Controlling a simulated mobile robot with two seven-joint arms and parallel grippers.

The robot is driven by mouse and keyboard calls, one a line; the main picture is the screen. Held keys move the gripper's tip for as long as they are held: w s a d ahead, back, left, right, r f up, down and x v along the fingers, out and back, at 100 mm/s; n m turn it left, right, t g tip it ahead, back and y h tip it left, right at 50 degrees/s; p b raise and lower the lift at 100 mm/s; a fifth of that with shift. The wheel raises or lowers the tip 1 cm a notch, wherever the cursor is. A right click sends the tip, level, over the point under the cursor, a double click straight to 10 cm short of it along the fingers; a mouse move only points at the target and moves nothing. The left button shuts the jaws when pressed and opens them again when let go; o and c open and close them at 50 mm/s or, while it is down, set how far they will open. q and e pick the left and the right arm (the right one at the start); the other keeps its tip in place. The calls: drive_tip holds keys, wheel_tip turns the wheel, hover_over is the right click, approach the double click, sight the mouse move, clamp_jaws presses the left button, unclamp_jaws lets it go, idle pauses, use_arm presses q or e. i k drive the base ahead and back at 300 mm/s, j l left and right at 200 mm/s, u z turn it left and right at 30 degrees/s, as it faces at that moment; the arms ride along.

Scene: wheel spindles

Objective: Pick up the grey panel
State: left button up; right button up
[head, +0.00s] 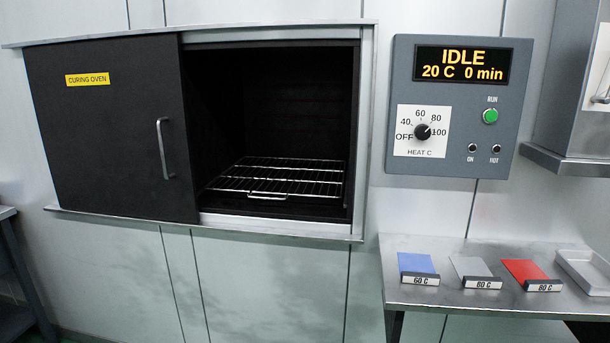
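The grey panel (470,266) lies flat on the metal side table (440,298) at the lower right. A dark label block reading "80 C" (482,283) stands at its front edge. The grey panel is between a blue panel (413,262) on its left, labelled "60 C", and a red panel (524,270) on its right, labelled "80 C". Neither of my grippers shows in the head view.
The curing oven's dark door (110,130) is slid to the left, leaving the right side open with a wire rack (285,177) inside. A control box (455,105) reads "IDLE 20 C 0 min". An empty-looking tray (585,270) sits right of the red panel. A grey cabinet (570,100) juts out at the upper right.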

sight(471, 272)
drive_tip(key=u, duration=1.25)
drive_tip(key=z, duration=2.15)
drive_tip(key=i+j+z, duration=0.35)
